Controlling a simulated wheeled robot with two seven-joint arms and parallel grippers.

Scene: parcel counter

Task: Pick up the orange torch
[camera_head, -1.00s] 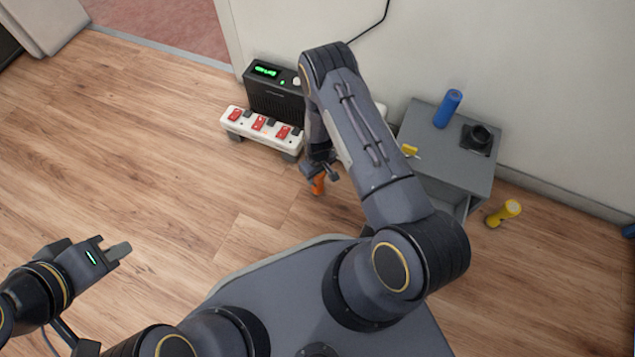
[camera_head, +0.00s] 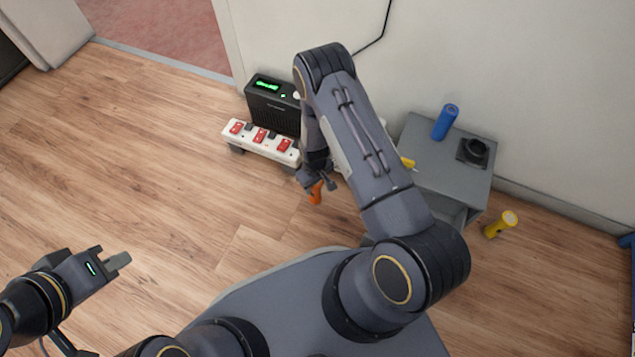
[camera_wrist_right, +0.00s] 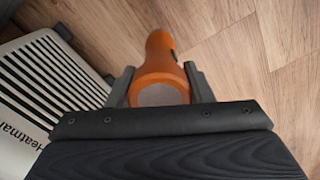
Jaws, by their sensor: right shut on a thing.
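The orange torch (camera_head: 316,192) is held by my right gripper (camera_head: 318,182), near the white power strip in the head view. In the right wrist view the torch (camera_wrist_right: 160,68) sits between the two fingers of the right gripper (camera_wrist_right: 160,88), which are shut on it. Its round pale end faces the camera. I cannot tell how far it is above the floor. My left gripper (camera_head: 122,262) is at the lower left, away from the torch. Its jaws are seen side-on, so their opening is unclear.
A white power strip (camera_head: 262,141) with red switches stands before a black box with a green display (camera_head: 273,103). A grey cabinet (camera_head: 432,160) carries a blue cylinder (camera_head: 445,122) and a black item (camera_head: 474,151). A yellow torch (camera_head: 500,224) is beside it. Left floor is clear.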

